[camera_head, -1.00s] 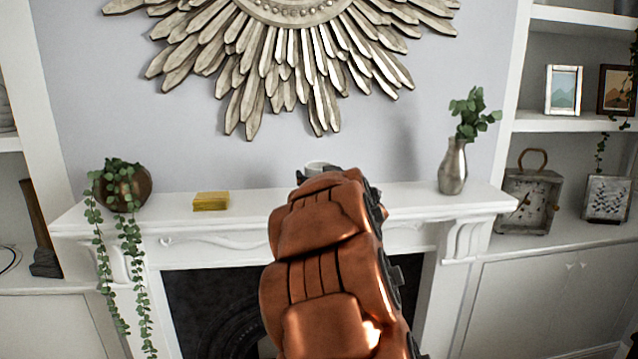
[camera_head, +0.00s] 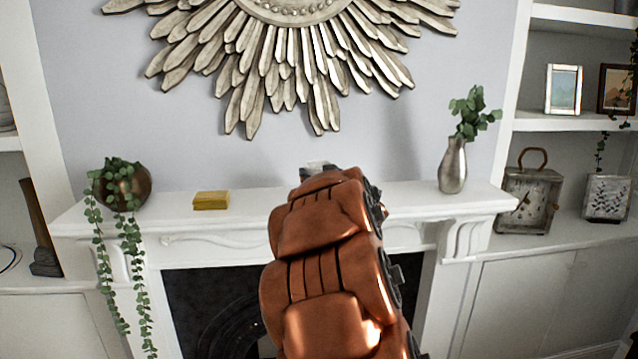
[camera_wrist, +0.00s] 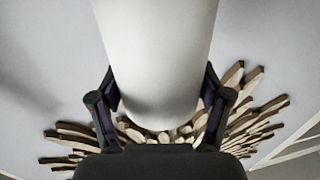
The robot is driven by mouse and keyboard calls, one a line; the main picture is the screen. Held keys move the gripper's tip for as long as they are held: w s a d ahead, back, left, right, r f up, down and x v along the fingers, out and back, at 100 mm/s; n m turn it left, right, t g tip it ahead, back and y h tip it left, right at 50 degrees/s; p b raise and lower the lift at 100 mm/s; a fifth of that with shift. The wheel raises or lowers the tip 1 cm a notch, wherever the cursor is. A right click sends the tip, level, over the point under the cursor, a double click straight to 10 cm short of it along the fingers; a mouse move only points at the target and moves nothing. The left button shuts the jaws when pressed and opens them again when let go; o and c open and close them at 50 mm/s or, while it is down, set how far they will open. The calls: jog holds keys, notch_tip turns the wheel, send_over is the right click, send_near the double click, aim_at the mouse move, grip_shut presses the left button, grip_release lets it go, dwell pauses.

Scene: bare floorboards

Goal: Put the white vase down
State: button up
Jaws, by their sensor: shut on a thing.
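The white vase (camera_wrist: 155,60) fills the middle of the wrist view as a smooth, pale cylinder with a rounded end. My gripper (camera_wrist: 158,88) is shut on it, with one dark finger on each side. In the head view only a small pale piece of the vase (camera_head: 316,166) shows past my orange arm, which hides the rest. This piece appears above the white mantelpiece (camera_head: 240,215). Whether the vase touches the mantelpiece is hidden.
On the mantelpiece, a round brown pot (camera_head: 128,188) with a trailing plant stands at left, beside a yellow block (camera_head: 211,200). A metal vase (camera_head: 453,167) with leaves stands at right. Bare shelf lies either side of my arm. A sunburst ornament (camera_head: 300,60) hangs behind.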

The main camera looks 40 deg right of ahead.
aim_at(319, 164)
jog(key=shift+r+b, duration=0.35)
jog(key=shift+r, duration=1.45)
jog(key=s+a+r+b, duration=0.1)
jog(key=s+a+b, duration=0.2)
jog(key=s+a, duration=0.7)
jog(key=shift+s+a+r, duration=0.25)
jog(key=shift+s+a, duration=0.1)
jog(key=shift+s, duration=0.6)
